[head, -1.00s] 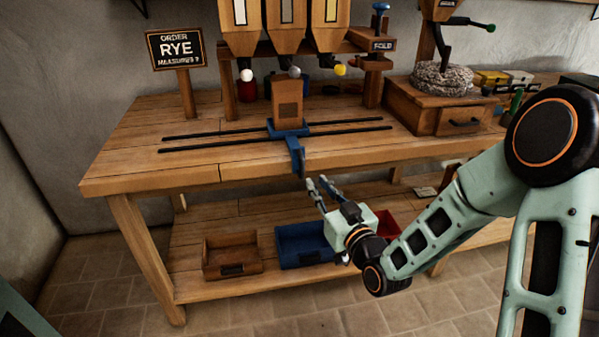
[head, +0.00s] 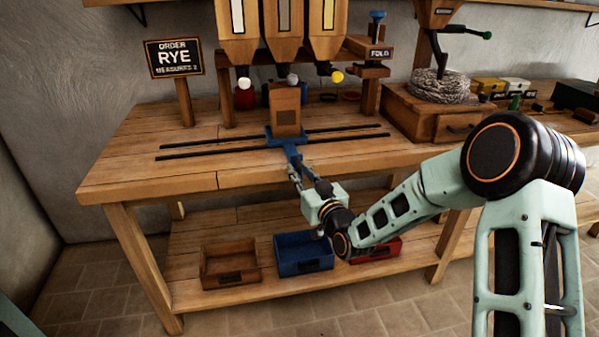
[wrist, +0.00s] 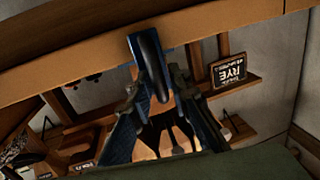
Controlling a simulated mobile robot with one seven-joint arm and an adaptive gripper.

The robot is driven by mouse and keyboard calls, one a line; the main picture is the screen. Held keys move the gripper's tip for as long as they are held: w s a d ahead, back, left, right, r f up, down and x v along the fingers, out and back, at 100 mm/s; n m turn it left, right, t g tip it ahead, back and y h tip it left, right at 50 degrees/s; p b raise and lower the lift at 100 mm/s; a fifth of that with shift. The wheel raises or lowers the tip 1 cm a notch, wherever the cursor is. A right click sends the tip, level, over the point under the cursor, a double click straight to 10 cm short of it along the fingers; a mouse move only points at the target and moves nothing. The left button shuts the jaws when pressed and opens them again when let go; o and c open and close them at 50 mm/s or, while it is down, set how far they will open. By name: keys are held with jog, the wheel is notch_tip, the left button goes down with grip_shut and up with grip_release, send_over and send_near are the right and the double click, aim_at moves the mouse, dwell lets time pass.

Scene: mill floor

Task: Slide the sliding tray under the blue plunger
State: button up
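The sliding tray (head: 283,141) is a blue carriage on two dark rails, carrying a brown upright bag (head: 286,110) with a dark patch. The blue plunger (head: 377,16) stands on the post marked FOLD, to the right of the tray.
Three hoppers (head: 283,32) with white, grey and yellow knobs hang above the tray. A RYE sign (head: 175,58) stands left. A wooden mill box (head: 433,115) is right of the rails. Wooden, blue (head: 303,255) and red bins sit on the lower shelf.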

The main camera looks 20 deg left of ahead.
grip_shut()
jog(key=w+d, duration=0.5)
jog(key=d, duration=0.3)
jog(key=w+d+b, duration=0.1)
jog(key=w+d, duration=0.4)
jog(key=d, duration=0.3)
jog(key=w+d+b, duration=0.1)
jog(key=w+d, duration=0.3)
jog(key=d, duration=0.4)
jog(key=shift+w+d, duration=0.2)
jog(key=shift+w, duration=0.2)
grip_release()
jog(key=shift+w+d, duration=0.1)
